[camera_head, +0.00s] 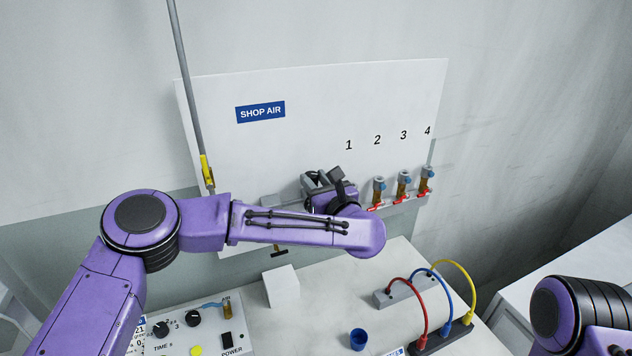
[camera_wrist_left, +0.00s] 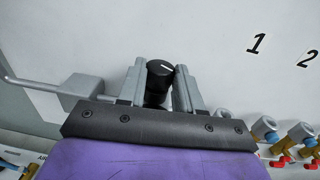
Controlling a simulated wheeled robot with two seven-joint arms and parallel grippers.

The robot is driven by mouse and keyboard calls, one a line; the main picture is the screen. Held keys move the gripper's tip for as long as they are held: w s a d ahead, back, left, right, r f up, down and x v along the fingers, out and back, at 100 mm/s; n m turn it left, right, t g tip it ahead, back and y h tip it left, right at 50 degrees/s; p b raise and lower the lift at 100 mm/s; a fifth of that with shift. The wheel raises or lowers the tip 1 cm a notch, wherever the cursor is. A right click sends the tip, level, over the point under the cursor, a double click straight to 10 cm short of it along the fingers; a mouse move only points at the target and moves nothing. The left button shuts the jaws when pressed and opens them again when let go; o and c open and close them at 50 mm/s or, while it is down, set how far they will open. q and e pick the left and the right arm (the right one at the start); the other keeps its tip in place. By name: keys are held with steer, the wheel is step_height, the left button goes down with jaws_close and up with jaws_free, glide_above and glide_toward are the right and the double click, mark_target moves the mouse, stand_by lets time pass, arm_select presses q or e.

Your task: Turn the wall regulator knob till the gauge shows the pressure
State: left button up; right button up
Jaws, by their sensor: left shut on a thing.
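The black regulator knob (camera_wrist_left: 159,78) with a white pointer line shows in the left wrist view, between the two grey fingers of my left gripper (camera_wrist_left: 160,66). The gripper is shut on it. In the head view my left gripper (camera_head: 318,183) is at the white SHOP AIR panel (camera_head: 310,110), and my wrist and forearm hide the knob. No gauge face shows in either view; it may be hidden behind my arm. My right gripper is out of the head view; only a purple part of that arm shows at lower right.
Several brass outlets with red handles (camera_head: 402,185) sit under numbers 1 to 4, right of my gripper. A grey pipe (camera_head: 186,80) with a yellow valve handle (camera_head: 206,168) runs down at left. Below are a white block (camera_head: 282,287), blue cup (camera_head: 358,339) and colored cables (camera_head: 425,300).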

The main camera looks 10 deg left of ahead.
arm_select(q)
steer(key=shift+f+b, duration=0.2)
steer(key=shift+b, duration=0.25)
steer(key=m+t+h+b, duration=0.1)
steer(key=m+h+b, duration=0.1)
steer(key=h, duration=0.2)
steer(key=a+m+t+h+b, duration=0.1)
steer(key=m+h+b, duration=0.2)
steer(key=h, duration=0.1)
steer(key=a+m+t+h+b, duration=0.1)
steer(key=m+h+b, duration=0.1)
steer(key=m+h, duration=0.1)
steer(key=shift+s+t+h+b, duration=0.25)
steer(key=shift+t+h+b, duration=0.1)
steer(key=shift+h, duration=0.35)
steer(key=shift+w+a+r+m+g+h+b, duration=0.1)
steer(key=shift+m+g+h+b, duration=0.15)
steer(key=shift+m+h, duration=0.65)
steer(key=shift+a+m+g+h+b, duration=0.15)
steer(key=shift+m+g+h, duration=0.4)
steer(key=shift+h, duration=0.6)
steer(key=shift+w+a+r+m+g+h+b, duration=0.1)
steer(key=shift+m+g+h+b, duration=0.1)
steer(key=shift+m+h, duration=0.75)
steer(key=shift+h, duration=0.4)
steer(key=o, duration=1)
steer(key=shift+s, duration=0.1)
steer(key=shift+o, duration=0.2)
